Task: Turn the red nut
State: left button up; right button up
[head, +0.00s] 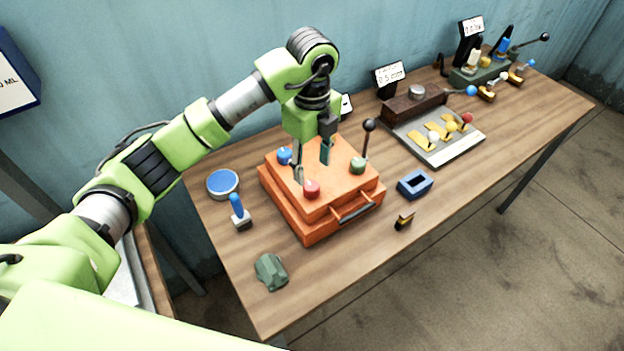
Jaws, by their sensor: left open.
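The red nut (312,188) is a round red knob on the front left part of the orange box's top. The orange box (322,212) stands on the wooden table and also bears a blue knob (285,155), a green knob (358,165) and a black-tipped lever. My left gripper (312,172) points down over the box with its fingers spread apart. One finger is just behind and left of the red nut; the other is farther back and to the right. The nut is not between closed fingers. My right gripper is not in view.
Around the box stand a blue-topped round tin (222,183), a blue-handled tool (239,212), a green lump-shaped object (271,271), a blue frame (415,184) and a small black-yellow piece (404,220). A lever panel (436,150) stands farther right. The table's front strip is mostly clear.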

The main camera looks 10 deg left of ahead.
aim_at(312, 185)
pick_arm(q)
jog(key=f, duration=0.2)
jog(key=f+p, duration=0.1)
jog(key=shift+w+a+f, duration=0.1)
jog(key=shift+w+f, duration=0.1)
jog(key=shift+f, duration=0.15)
notch_tip(312, 185, down, 3)
jog(key=shift+f+p, duration=0.2)
jog(key=shift+p, duration=0.35)
jog(key=shift+f, duration=0.4)
jog(key=shift+c, duration=0.7)
jog(key=c, duration=1)
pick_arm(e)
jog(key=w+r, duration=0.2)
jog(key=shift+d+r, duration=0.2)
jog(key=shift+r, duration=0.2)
